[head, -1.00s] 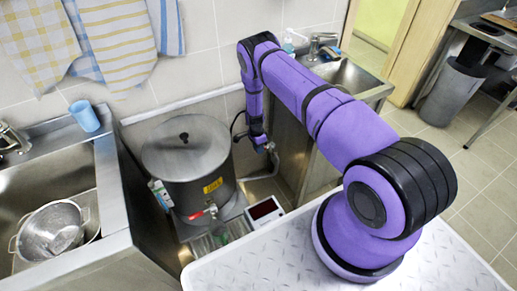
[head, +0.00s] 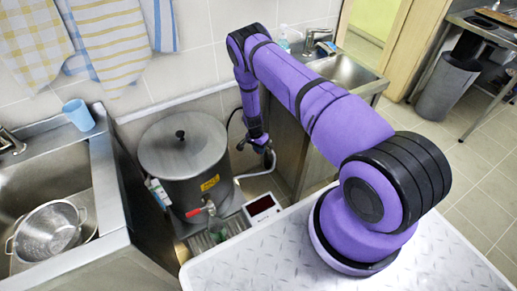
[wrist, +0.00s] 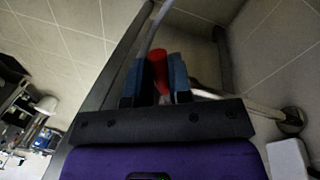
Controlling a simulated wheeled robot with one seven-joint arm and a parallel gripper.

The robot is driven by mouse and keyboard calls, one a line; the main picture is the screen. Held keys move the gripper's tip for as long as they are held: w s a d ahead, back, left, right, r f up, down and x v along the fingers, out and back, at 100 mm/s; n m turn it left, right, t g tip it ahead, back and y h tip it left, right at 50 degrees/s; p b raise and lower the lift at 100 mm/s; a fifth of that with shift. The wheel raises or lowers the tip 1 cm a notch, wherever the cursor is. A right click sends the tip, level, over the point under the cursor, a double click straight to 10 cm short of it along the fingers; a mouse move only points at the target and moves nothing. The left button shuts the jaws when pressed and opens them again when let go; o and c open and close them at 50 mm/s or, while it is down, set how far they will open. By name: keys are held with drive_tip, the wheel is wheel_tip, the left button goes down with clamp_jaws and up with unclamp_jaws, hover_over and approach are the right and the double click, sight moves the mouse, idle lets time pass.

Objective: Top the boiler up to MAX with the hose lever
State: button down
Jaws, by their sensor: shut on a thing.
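The boiler (head: 190,178) is a large grey steel pot with a lid and a yellow label, standing between the two sinks. A thin gauge strip (head: 159,192) runs up its left side; its level and MAX mark are too small to read. A tap with a red handle (head: 196,211) is on its front. My gripper (head: 262,145) is right of the boiler, near the wall. In the wrist view my gripper (wrist: 161,70) is shut on the red hose lever (wrist: 158,74), between its two blue-grey fingers. A pale hose (head: 254,173) runs below my gripper toward the boiler.
A small box with a red display (head: 263,208) sits in front of the boiler; its digits are unreadable. A sink with a colander (head: 50,230) is at the left, a blue cup (head: 79,114) on its edge. Another sink (head: 345,70) is behind my arm.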

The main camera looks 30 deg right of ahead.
drive_tip(key=c, duration=1)
unclamp_jaws()
drive_tip(key=shift+c, duration=0.2)
drive_tip(key=shift+w+r, duration=0.1)
wheel_tip(320, 180, up, 10)
drive_tip(key=w, duration=0.1)
drive_tip(key=shift+w+a+r, duration=0.2)
drive_tip(key=shift+w+a, duration=0.2)
